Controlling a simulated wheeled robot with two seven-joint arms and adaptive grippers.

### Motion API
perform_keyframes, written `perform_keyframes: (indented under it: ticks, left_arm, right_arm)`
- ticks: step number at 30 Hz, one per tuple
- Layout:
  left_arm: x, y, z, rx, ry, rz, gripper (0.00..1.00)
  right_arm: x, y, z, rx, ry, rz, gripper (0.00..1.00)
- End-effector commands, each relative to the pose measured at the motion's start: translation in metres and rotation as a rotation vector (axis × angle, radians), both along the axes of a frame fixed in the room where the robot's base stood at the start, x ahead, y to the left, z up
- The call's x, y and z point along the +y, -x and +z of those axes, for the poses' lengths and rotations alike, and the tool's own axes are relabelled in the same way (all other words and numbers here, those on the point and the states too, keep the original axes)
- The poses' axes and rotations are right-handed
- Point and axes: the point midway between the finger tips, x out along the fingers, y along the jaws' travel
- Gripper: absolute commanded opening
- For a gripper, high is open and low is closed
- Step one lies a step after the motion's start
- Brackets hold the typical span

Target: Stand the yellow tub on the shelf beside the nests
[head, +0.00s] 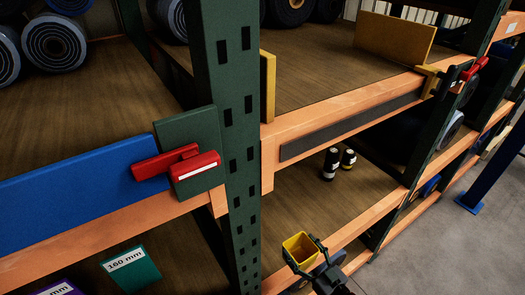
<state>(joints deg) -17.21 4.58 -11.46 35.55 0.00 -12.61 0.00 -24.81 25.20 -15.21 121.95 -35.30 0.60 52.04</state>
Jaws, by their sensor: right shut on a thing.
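The yellow tub (299,244) is at the bottom middle of the head view, its open top facing me. My right gripper (305,251) is shut on the tub, with one dark finger on each side of it. The tub shows against the orange front beam of the lower shelf (300,205); I cannot tell how far above or in front of the beam it is. Two small dark containers (330,164) stand further back on that shelf. I cannot make out any nests for certain. My left gripper is not in view.
A green upright (228,130) rises left of the tub. The upper orange beam (345,108) crosses above the lower shelf. A blue board (75,190) and red latch (178,163) are at left. Brown shelf floor around the dark containers is bare. Belt rolls (55,43) lie upper left.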

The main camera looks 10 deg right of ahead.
Motion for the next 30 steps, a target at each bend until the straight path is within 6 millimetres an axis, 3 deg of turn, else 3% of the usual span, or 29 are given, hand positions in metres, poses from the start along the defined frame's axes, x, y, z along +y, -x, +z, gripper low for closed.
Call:
perform_keyframes:
  ticks: [5,17,30]
  left_arm:
    - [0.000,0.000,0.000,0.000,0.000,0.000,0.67]
    - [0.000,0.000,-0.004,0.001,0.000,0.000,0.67]
    - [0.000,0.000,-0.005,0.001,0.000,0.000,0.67]
  right_arm:
    - [0.004,0.003,-0.001,-0.001,-0.006,-0.012,0.45]
    - [0.036,0.033,0.001,-0.008,-0.022,-0.200,0.45]
    - [0.038,0.043,0.012,0.000,0.001,-0.327,0.45]
